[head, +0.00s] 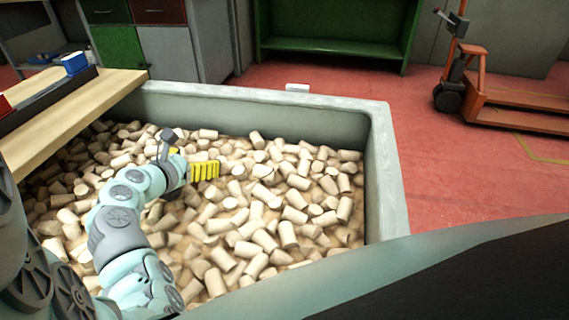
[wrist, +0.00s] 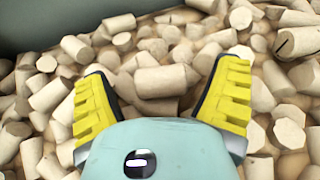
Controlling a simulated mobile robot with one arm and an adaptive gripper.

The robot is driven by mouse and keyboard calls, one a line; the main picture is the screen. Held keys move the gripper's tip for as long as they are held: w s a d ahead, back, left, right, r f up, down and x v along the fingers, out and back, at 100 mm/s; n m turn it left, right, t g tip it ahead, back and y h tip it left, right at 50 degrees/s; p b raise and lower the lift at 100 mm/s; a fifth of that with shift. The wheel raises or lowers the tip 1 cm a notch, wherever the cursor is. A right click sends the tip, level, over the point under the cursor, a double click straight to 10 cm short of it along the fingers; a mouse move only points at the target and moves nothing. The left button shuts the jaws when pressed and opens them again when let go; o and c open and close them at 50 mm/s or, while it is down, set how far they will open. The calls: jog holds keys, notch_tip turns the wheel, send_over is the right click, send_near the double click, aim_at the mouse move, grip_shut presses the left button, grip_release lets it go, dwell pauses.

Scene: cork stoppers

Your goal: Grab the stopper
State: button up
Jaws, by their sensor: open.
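Many pale cork stoppers (head: 288,234) lie in a loose heap inside a large grey bin (head: 386,170). My gripper (head: 204,171) with yellow fingers is low over the heap, toward the bin's back wall. In the wrist view my gripper (wrist: 160,88) is open, with its two fingers spread apart. One cork stopper (wrist: 162,81) lies on its side in the space ahead of and between the fingertips. I cannot tell whether either finger touches a cork. Nothing is held.
The bin's back wall (wrist: 40,22) rises close beyond the corks in the wrist view. A wooden bench (head: 112,92) with a blue box (head: 75,63) overhangs the bin's left side. An orange pallet truck (head: 500,92) stands on the red floor at right.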

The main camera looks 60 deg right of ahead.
aim_at(199, 159)
jog(key=c, duration=0.9)
jog(key=shift+o, duration=0.2)
jog(key=shift+r, duration=0.1)
jog(key=shift+r+p, duration=0.45)
jog(key=shift+r, duration=0.15)
jog(key=r+p, duration=0.1)
jog(key=d+r, duration=0.1)
jog(key=shift+s+r+p, duration=0.2)
jog(key=shift+r+p, duration=0.1)
jog(key=shift+p, duration=0.1)
jog(key=s+d+p, duration=0.1)
jog(key=d, duration=0.3)
jog(key=s+d+p, duration=0.1)
jog(key=d, duration=0.3)
jog(key=s+d+r+p, duration=0.1)
jog(key=d, duration=0.3)
jog(key=shift+s+d, duration=0.1)
jog(key=shift+s, duration=0.2)
jog(key=shift+s+d, duration=0.2)
jog(key=shift+d, duration=0.85)
